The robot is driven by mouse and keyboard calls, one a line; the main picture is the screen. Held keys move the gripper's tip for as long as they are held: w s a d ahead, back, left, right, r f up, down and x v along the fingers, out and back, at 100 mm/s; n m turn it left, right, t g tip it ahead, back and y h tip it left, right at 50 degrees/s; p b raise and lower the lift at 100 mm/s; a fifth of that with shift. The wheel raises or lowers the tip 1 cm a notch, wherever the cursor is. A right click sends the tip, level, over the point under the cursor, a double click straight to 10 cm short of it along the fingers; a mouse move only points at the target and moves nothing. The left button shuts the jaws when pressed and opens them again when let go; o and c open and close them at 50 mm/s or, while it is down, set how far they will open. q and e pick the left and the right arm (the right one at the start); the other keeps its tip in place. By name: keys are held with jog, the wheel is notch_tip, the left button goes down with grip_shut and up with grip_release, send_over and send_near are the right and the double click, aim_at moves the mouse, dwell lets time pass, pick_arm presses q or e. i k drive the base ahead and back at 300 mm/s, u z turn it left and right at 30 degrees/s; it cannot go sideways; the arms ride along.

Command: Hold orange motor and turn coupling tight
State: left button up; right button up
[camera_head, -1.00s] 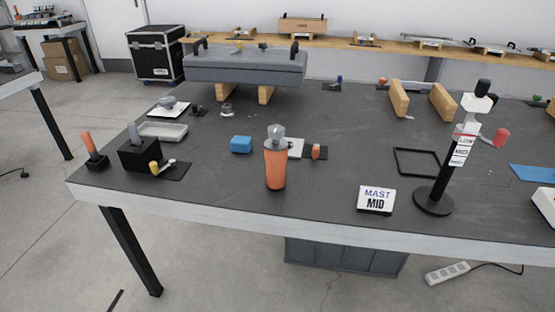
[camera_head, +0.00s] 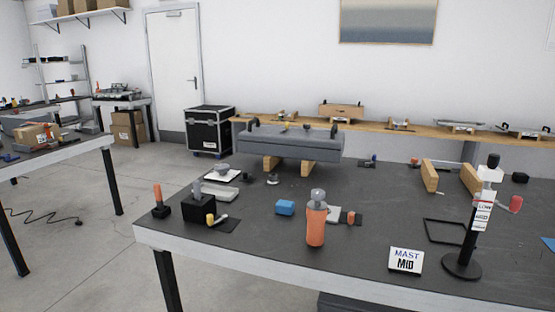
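The orange motor (camera_head: 316,226) stands upright near the front edge of the dark workbench (camera_head: 377,261). A grey coupling (camera_head: 318,196) sits on its top; how tight it is cannot be told. Neither of my grippers is in view.
A black holder (camera_head: 203,212) and an orange-handled tool (camera_head: 159,200) stand further left. A MAST MID sign (camera_head: 406,260) and a black stand (camera_head: 462,264) are at right. A grey chassis (camera_head: 290,147) rests on wooden blocks behind.

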aim_at(317, 195)
jog(key=u, duration=1.6)
jog(key=i, duration=1.45)
jog(key=z, duration=1.85)
